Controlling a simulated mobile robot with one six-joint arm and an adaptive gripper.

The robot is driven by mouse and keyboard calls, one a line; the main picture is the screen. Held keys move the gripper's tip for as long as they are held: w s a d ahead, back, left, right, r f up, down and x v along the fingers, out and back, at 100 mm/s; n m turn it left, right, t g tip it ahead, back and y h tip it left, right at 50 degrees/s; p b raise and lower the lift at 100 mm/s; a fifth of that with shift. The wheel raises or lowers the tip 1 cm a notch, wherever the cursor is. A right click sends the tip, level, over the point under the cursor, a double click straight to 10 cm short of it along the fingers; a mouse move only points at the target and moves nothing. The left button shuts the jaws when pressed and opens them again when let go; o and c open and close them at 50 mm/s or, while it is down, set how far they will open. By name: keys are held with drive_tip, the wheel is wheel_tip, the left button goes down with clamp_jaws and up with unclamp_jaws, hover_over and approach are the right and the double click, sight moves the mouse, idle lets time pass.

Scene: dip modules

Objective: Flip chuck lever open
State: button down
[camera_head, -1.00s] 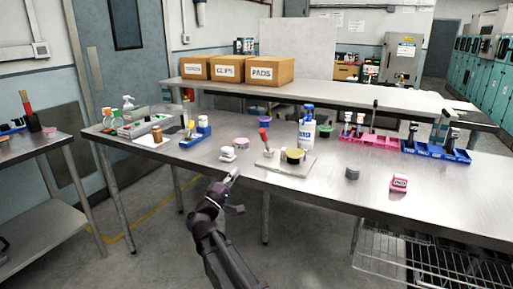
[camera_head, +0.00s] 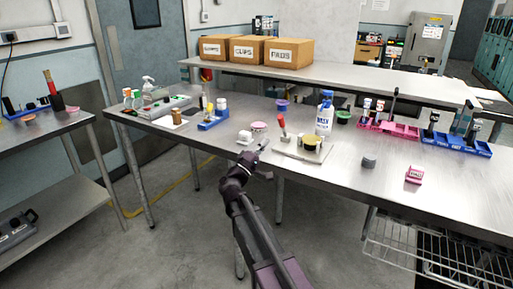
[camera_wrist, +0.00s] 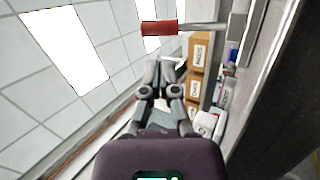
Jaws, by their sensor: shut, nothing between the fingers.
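The chuck lever has a red handle (camera_head: 282,122) on a thin metal rod. It stands up, tilted, at the left of a flat plate (camera_head: 291,152) near the bench's front edge. A round black and yellow part (camera_head: 312,143) sits on that plate. In the wrist view the red handle (camera_wrist: 159,28) lies across the top, beyond my fingertips, with its rod running right. My gripper (camera_head: 264,146) is at the bench's front edge, left of the plate and just short of the lever. Its fingers (camera_wrist: 167,67) are together and empty, with no clear contact with the lever.
A white block (camera_head: 243,138) and a pink-lidded tub (camera_head: 259,127) stand left of my gripper. A white bottle with a blue cap (camera_head: 324,114) stands behind the plate. A grey puck (camera_head: 369,161) and a pink box (camera_head: 414,174) lie to the right, with bare steel around them.

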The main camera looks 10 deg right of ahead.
sight(280, 123)
drive_tip(key=p+x, duration=0.3)
drive_tip(key=x, duration=0.4)
drive_tip(key=shift+w+d+r, duration=0.1)
drive_tip(key=shift+r+p, duration=0.2)
drive_tip(key=shift+p, duration=0.15)
